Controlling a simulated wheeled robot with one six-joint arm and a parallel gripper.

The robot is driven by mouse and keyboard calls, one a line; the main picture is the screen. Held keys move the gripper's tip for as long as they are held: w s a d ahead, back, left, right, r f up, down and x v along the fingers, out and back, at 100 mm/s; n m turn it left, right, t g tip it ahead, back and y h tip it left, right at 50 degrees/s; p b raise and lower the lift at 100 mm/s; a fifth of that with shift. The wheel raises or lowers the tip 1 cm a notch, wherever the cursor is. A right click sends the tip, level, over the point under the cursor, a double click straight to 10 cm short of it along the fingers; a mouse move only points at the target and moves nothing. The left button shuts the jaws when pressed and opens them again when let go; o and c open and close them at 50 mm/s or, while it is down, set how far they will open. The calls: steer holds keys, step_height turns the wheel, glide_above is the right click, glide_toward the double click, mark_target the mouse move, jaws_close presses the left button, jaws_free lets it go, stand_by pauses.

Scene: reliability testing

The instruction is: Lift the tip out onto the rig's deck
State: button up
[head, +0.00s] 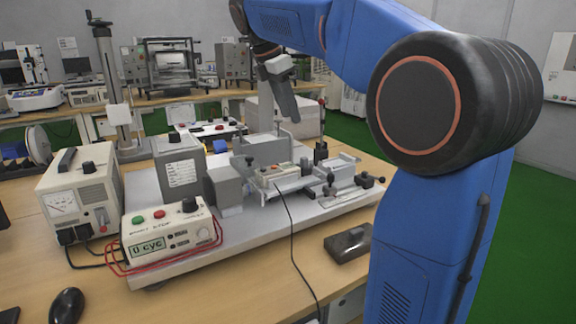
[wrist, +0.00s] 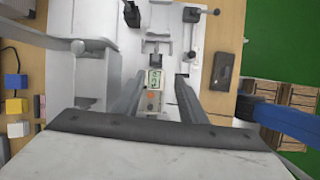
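The rig's pale grey deck (head: 265,226) lies on the wooden bench, with clamps, blocks and slides on it; the deck also fills the middle of the wrist view (wrist: 222,38). A small beige unit (head: 272,174) with a display and orange button sits on the rig; it shows between my fingers in the wrist view (wrist: 153,92). I cannot single out the tip among the small rig parts. My gripper (head: 290,117) hangs above the rig, pointing down. In the wrist view its two dark fingers (wrist: 157,90) are spread apart, with nothing seen held between them.
A cycle counter box (head: 170,232) and a beige meter box (head: 80,190) stand at the left. A dark box (head: 348,244) lies right of the deck, and a black cable (head: 292,245) runs down the bench front.

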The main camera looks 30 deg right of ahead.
steer(key=w, duration=0.2)
glide_above(303, 158)
steer(key=a, duration=0.2)
step_height(303, 158, down, 10)
steer(key=shift+n, duration=0.3)
steer(key=shift+x, duration=2.9)
steer(key=shift+a, duration=0.1)
steer(key=shift+c, duration=0.7)
jaws_close()
